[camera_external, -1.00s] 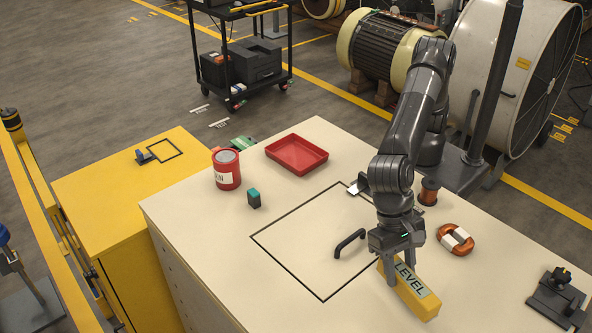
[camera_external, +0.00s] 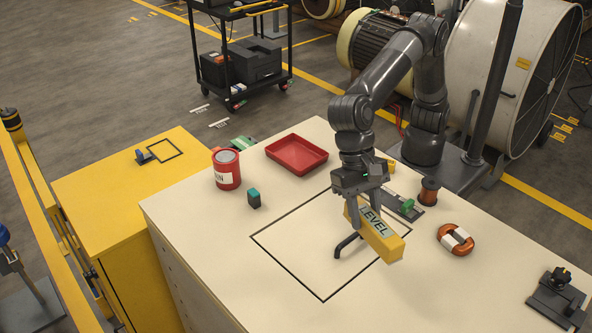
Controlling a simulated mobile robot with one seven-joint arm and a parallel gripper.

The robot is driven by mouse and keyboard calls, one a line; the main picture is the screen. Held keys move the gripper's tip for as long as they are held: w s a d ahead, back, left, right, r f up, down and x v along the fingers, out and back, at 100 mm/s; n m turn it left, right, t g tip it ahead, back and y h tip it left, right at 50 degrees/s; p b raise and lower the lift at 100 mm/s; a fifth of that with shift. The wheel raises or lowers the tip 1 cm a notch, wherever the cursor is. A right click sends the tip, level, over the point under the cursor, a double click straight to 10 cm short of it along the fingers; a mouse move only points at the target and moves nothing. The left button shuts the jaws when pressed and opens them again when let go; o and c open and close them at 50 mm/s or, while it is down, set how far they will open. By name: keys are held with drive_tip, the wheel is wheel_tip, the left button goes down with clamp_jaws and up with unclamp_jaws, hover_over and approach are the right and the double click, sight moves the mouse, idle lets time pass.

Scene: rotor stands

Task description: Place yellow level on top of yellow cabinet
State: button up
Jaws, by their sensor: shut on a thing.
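The yellow level (camera_external: 381,240), a block with a "LEVEL" label, is in my gripper (camera_external: 358,205). My gripper points down and is shut on the level near its left end. The level is held over the black-outlined square on the pale worktop; its exact height is hard to tell. The yellow cabinet (camera_external: 105,200) stands at the left, beside the pale worktop. Its top carries a small black-outlined square (camera_external: 165,150) with a small dark blue item (camera_external: 143,156) at its left edge. The rest of the cabinet top is bare.
The pale worktop (camera_external: 215,245) holds a red can (camera_external: 227,170), a red tray (camera_external: 297,154), a small teal-topped block (camera_external: 254,198), a black handle (camera_external: 346,246) below the level, a copper coil ring (camera_external: 456,240) and a spool (camera_external: 429,191). A yellow rail (camera_external: 55,215) runs along the cabinet's left.

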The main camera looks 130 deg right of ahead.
sight(368, 216)
drive_tip(key=r, duration=0.4)
drive_tip(key=shift+w+d, duration=0.1)
drive_tip(key=shift+d, duration=0.1)
drive_tip(key=w+d+m+t+h, duration=0.1)
drive_tip(key=w+d+m, duration=0.25)
drive_tip(key=d, duration=1.55)
drive_tip(key=w+d+m+t+h, duration=0.15)
drive_tip(key=d+m, duration=0.25)
drive_tip(key=d, duration=1.4)
drive_tip(key=s+d+m+h, duration=0.1)
drive_tip(key=s+d+m, duration=0.3)
drive_tip(key=d, duration=0.8)
drive_tip(key=s+d+m+t, duration=0.1)
drive_tip(key=s+d, duration=0.5)
drive_tip(key=d, duration=0.6)
drive_tip(key=s+d+m+h, duration=0.1)
drive_tip(key=s+d+m, duration=0.35)
drive_tip(key=d, duration=0.75)
wheel_tip(368, 216, down, 15)
drive_tip(key=n, duration=0.2)
drive_tip(key=w+a+f, duration=0.1)
drive_tip(key=w+f, duration=0.1)
drive_tip(key=w, duration=0.1)
drive_tip(key=w+a+f, duration=0.2)
drive_tip(key=w+f, duration=0.1)
drive_tip(key=w+a+f, duration=0.2)
drive_tip(key=w+f, duration=0.1)
drive_tip(key=shift+w+a, duration=0.25)
drive_tip(key=shift+w, duration=0.15)
drive_tip(key=shift+f, duration=1.9)
